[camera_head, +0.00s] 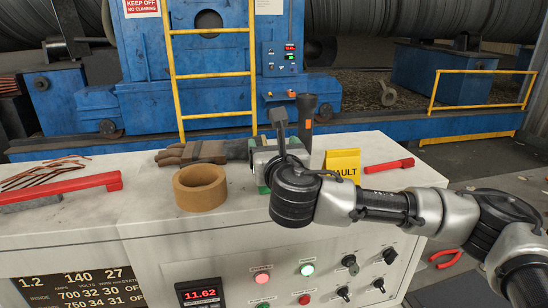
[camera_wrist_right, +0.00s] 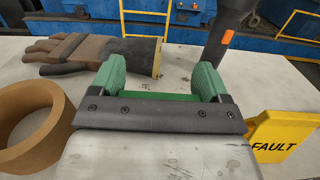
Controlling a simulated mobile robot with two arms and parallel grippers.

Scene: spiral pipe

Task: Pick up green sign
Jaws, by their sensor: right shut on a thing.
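My right gripper (camera_wrist_right: 160,82) is over the table top. Its two green fingers are apart, with a narrow green edge between them in the right wrist view. I take this edge to be the green sign (camera_wrist_right: 158,96), seen edge-on and held. Its face and any lettering do not show. In the head view my right gripper (camera_head: 264,168) is mostly hidden by its own wrist, with a little green showing at its left side. I cannot tell there whether that green is sign or finger. My left gripper is in neither view.
A yellow FAULT sign (camera_head: 343,163) stands close right of the gripper. A tan tape roll (camera_head: 200,188) is at the left. Gloves (camera_head: 192,152) and an upright dark tool (camera_head: 306,112) are behind. Red-handled tools (camera_head: 390,166) lie farther right. Panel buttons line the front.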

